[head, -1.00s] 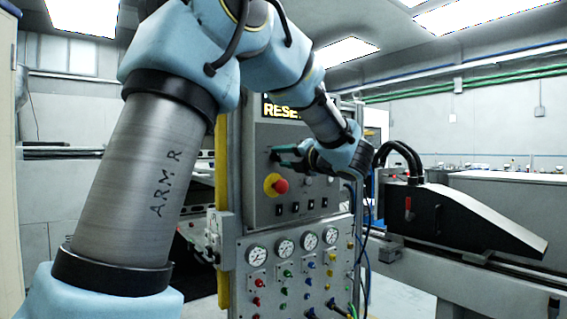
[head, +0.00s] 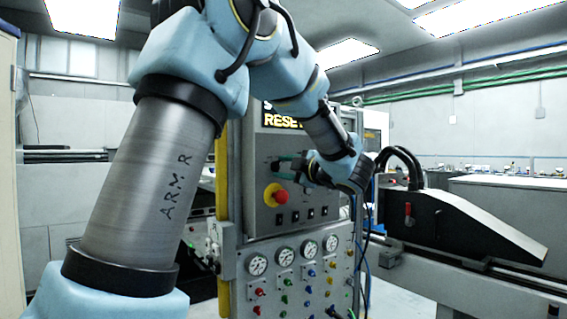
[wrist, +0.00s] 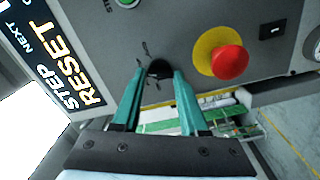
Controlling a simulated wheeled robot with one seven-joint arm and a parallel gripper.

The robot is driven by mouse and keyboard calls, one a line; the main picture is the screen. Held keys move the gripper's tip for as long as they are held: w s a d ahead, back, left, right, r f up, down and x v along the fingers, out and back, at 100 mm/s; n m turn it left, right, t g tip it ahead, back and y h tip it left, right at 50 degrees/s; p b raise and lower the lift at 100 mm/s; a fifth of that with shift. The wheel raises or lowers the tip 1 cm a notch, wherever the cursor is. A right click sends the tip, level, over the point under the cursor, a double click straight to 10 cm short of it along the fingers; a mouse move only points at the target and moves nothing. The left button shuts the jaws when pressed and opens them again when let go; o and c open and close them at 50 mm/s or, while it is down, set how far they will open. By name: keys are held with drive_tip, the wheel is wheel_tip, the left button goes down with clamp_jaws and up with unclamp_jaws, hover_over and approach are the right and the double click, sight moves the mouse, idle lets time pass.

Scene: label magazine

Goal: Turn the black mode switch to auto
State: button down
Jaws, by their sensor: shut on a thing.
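The black mode switch (wrist: 160,68) is a small round knob on the grey control panel, seen in the wrist view. My gripper (wrist: 160,76) has its two green fingers on either side of the knob, shut on it at the fingertips. Small markings surround the knob, but they are too small to read surely, and I cannot tell which one it points to. In the head view my gripper (head: 278,167) reaches the panel (head: 262,225) from the right; the knob is not clearly visible there.
A red emergency button (wrist: 230,62) on a yellow disc sits close right of the knob in the wrist view. A lit display (wrist: 60,65) reads STEP, NEXT and RESET. A green button (wrist: 128,2) is above. Gauges (head: 257,264) and coloured knobs fill the lower panel.

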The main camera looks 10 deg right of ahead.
drive_tip(key=m+p, duration=0.1)
drive_tip(key=m, duration=0.1)
drive_tip(key=m+p, duration=0.3)
drive_tip(key=m, duration=0.1)
drive_tip(key=shift+d+r+p, duration=0.1)
drive_tip(key=shift+r+p, duration=0.15)
drive_tip(key=shift+p, duration=0.1)
drive_tip(key=shift+f+m+p, duration=0.2)
drive_tip(key=shift+m+p, duration=0.95)
drive_tip(key=shift+m, duration=0.45)
drive_tip(key=shift+f, duration=0.1)
drive_tip(key=shift+c, duration=2.2)
unclamp_jaws()
drive_tip(key=b+v, duration=0.3)
drive_tip(key=v, duration=0.7)
drive_tip(key=shift+s+b, duration=0.3)
drive_tip(key=shift+s, duration=0.05)
drive_tip(key=shift+d, duration=0.15)
